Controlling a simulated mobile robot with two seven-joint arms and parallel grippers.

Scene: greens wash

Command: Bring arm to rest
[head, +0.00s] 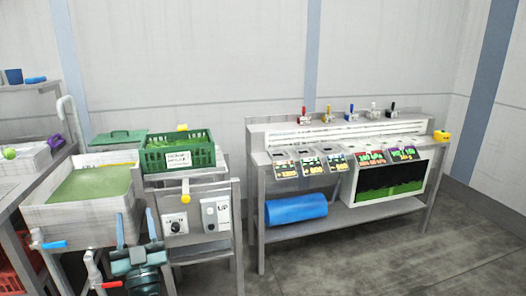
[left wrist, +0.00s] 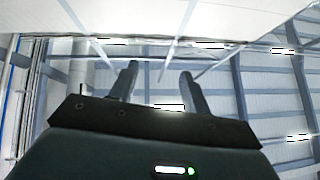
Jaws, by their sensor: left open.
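My left gripper (head: 136,222) is at the bottom left of the head view, pointing up, with its two fingers apart and nothing between them. It stands in front of the sink and the panel stand. In the left wrist view the same gripper (left wrist: 159,72) shows both fingers spread and empty against the ceiling. My right gripper is in neither view.
A sink with greenish water (head: 92,185) stands at the left, and a green crate (head: 203,157) sits right of it. A metal bench (head: 345,216) with a blue roll (head: 296,209) stands at the right. The floor (head: 400,265) at the lower right is clear.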

